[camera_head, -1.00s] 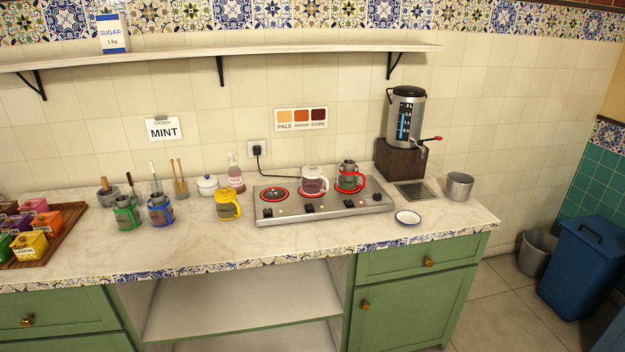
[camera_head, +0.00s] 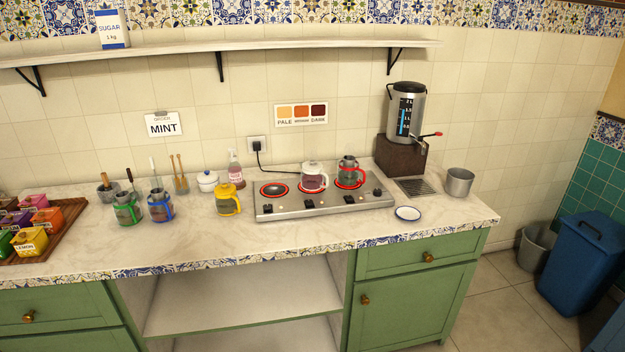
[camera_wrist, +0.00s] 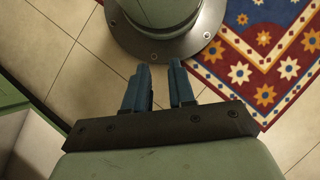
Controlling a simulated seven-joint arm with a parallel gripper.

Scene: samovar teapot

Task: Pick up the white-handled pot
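The white-handled pot (camera_head: 313,178) stands upright on the middle burner of the metal hot plate (camera_head: 330,207). It is a glass pot with a white lid and pinkish-brown contents. A pot with a red handle (camera_head: 350,172) stands close to its right on the right burner. My gripper (camera_wrist: 160,66) shows only in the wrist view, pointing down at the floor beside my base. Its two fingers are apart with nothing between them. It is far from the pot, and the head view does not show it.
A yellow-handled pot (camera_head: 228,200) stands left of the hot plate. A samovar (camera_head: 405,115) stands on a brown block at the right. A small dish (camera_head: 407,213) lies in front. A shelf (camera_head: 220,49) runs above. The counter's front middle is clear.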

